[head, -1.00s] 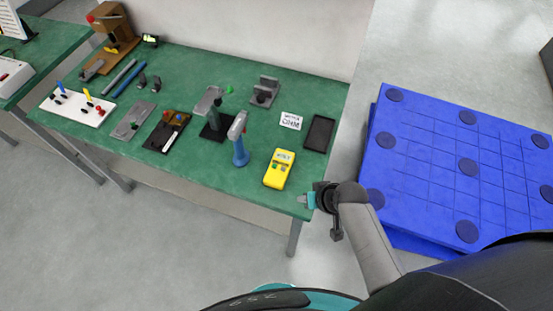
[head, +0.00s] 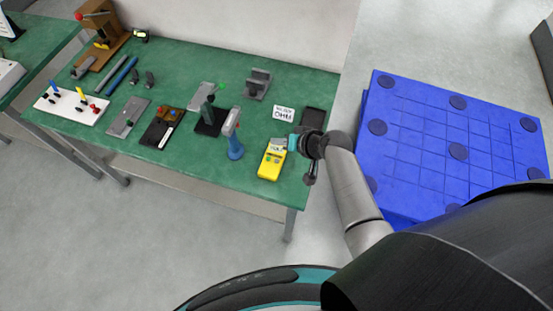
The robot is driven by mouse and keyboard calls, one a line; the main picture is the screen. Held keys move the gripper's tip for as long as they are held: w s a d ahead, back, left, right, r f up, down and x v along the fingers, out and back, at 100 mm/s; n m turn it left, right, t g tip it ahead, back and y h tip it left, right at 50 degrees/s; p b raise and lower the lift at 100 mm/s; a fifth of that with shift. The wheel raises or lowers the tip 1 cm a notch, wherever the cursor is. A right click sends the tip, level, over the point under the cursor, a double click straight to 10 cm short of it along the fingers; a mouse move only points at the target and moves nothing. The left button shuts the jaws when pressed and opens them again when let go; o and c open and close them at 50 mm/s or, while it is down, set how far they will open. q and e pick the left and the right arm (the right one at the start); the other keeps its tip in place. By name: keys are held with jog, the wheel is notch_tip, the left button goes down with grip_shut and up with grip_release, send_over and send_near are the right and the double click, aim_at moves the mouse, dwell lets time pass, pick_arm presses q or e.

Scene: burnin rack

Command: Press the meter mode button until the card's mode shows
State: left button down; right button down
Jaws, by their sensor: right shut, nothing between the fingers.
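The yellow meter (head: 270,164) lies near the front right of the green bench, with a small display at its top and small buttons below; its reading is too small to tell. A white card (head: 283,114) with dark lettering, its lower line looking like "OHM", stands behind the meter. My right gripper (head: 290,143) is shut and empty, with its tip at the upper right of the meter, close to the display end. I cannot tell whether it touches the meter. My left gripper is not in view.
A dark tray (head: 313,118) lies behind my right gripper. A blue-handled tool (head: 235,148) stands just left of the meter. Fixtures and a white board (head: 72,107) fill the bench's left. A blue pallet (head: 420,140) stands on the floor at right.

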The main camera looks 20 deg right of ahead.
jog(key=b, duration=0.7)
send_over(277, 161)
jog(key=s, duration=0.1)
jog(key=f, duration=0.7)
jog(key=shift+d+f, duration=0.2)
jog(key=shift+f, duration=0.05)
jog(key=shift+f+b, duration=0.55)
jog(key=shift+f, duration=0.05)
dwell(0.6)
jog(key=shift+f+b, duration=0.3)
jog(key=shift+f, duration=0.1)
jog(key=shift+f+b, duration=0.3)
jog(key=shift+f, duration=0.1)
dwell(0.4)
dwell(0.3)
jog(key=shift+r+p, duration=0.8)
jog(key=shift+p, duration=0.05)
